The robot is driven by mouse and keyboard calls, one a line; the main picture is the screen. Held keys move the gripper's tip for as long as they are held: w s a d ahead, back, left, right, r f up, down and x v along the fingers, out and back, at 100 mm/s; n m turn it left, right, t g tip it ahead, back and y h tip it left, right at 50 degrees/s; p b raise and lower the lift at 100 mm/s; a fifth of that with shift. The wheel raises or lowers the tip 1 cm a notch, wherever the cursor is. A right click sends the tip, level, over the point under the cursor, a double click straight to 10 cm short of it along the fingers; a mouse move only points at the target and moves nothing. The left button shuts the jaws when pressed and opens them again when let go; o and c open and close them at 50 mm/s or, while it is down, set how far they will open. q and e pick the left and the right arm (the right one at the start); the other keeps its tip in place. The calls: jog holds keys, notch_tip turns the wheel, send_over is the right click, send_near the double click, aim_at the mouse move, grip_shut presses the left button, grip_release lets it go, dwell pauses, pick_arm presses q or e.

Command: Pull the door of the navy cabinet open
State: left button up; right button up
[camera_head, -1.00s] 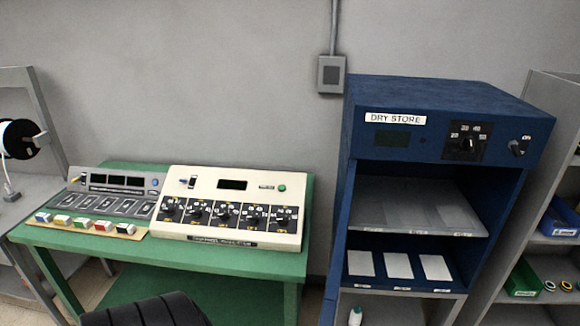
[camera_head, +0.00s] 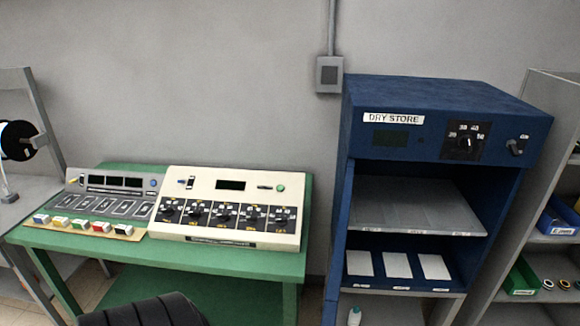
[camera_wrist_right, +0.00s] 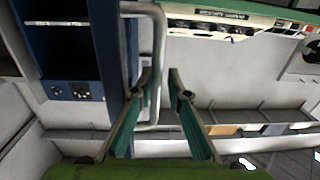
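The navy cabinet (camera_head: 450,110), labelled DRY STORE, stands right of centre in the head view. Its front is open to the inside. Its door (camera_head: 338,245) shows nearly edge-on as a narrow navy strip along the left side, swung outward. In the right wrist view, which appears upside down, the cabinet (camera_wrist_right: 75,75) is at left and the door (camera_wrist_right: 112,40) beside it. A grey bar handle (camera_wrist_right: 158,45) is on the door's outer face. My right gripper (camera_wrist_right: 161,73) is open, its fingertips on either side of the handle bar in the picture; contact is unclear. My left gripper is not in view.
A green table (camera_head: 200,258) with a cream control panel (camera_head: 270,205) and a grey panel (camera_head: 118,182) stands left of the cabinet. A dark chair back (camera_head: 145,310) is in front. A grey shelf unit (camera_head: 555,130) with bins stands close on the right.

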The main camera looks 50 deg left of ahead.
jog(key=v, duration=1.1)
